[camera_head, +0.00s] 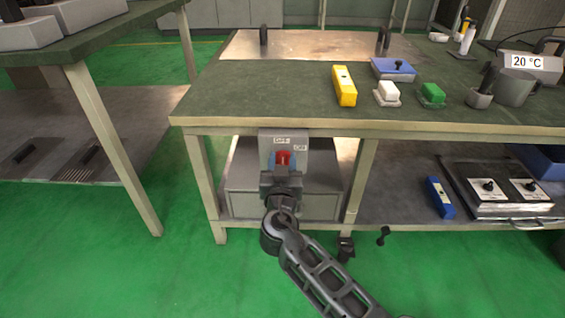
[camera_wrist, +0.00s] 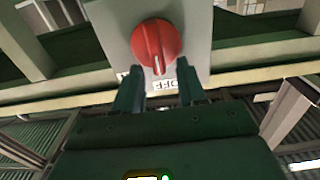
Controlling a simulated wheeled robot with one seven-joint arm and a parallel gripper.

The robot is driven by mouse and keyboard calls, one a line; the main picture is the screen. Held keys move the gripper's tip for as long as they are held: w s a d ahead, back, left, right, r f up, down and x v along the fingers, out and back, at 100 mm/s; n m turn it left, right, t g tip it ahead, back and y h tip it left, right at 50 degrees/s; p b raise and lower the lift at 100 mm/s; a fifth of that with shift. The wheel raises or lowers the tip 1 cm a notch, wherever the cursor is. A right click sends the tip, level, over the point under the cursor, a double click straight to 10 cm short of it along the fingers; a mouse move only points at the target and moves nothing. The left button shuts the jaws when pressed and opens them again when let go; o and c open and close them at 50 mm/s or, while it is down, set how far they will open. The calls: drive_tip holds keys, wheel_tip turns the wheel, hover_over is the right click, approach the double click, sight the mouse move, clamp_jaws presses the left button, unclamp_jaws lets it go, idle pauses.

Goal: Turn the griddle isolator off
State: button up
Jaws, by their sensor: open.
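The griddle isolator is a grey box (camera_head: 293,146) on the front of the workbench, with a red rotary knob (camera_head: 283,158) and small white labels. In the wrist view the red knob (camera_wrist: 157,45) is a round dial with a raised grip and a white mark at its lower edge. An upside-down label reading OFF (camera_wrist: 166,85) lies just below it. My gripper (camera_wrist: 160,85) is open, its two fingers pointing toward the box and set below the knob to either side. The fingers hold nothing, and I cannot tell whether they touch the knob.
A bench leg (camera_head: 359,185) stands right of my gripper. Green floor is open in front.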

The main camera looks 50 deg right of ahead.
drive_tip(key=shift+c, duration=0.4)
clamp_jaws()
drive_tip(key=shift+n, duration=0.4)
drive_tip(key=n, duration=0.1)
drive_tip(key=n+b, duration=0.1)
drive_tip(key=n, duration=0.1)
drive_tip(key=shift+w+a+f+n, duration=0.15)
drive_tip(key=shift+w+a+n, duration=0.15)
drive_tip(key=shift+w+n, duration=0.1)
drive_tip(key=n, duration=0.4)
drive_tip(key=f+n+p, duration=0.1)
drive_tip(key=n, duration=0.3)
drive_tip(key=w+a+f+n, duration=0.1)
drive_tip(key=n, duration=0.4)
drive_tip(key=shift+w, duration=0.1)
drive_tip(key=shift+f+n, duration=0.1)
drive_tip(key=shift+n, duration=0.2)
